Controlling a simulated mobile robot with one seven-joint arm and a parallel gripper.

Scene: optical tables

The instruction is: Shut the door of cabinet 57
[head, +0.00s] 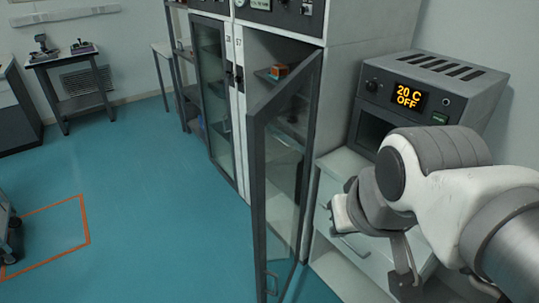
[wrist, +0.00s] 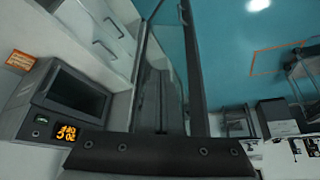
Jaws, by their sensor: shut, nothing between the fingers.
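Cabinet 57 (head: 236,110) stands at the middle back in the head view, its label beside the opening. Its door (head: 258,190), glass in a dark frame, is wide open, hinged on the right and swung out towards me.
An oven-like device (head: 430,95) reading 20 C OFF sits on a white drawer bench (head: 345,165) to the right, close to my arm. A small orange-topped item (head: 278,71) is on a cabinet shelf. The neighbouring cabinet (head: 212,100) is shut.

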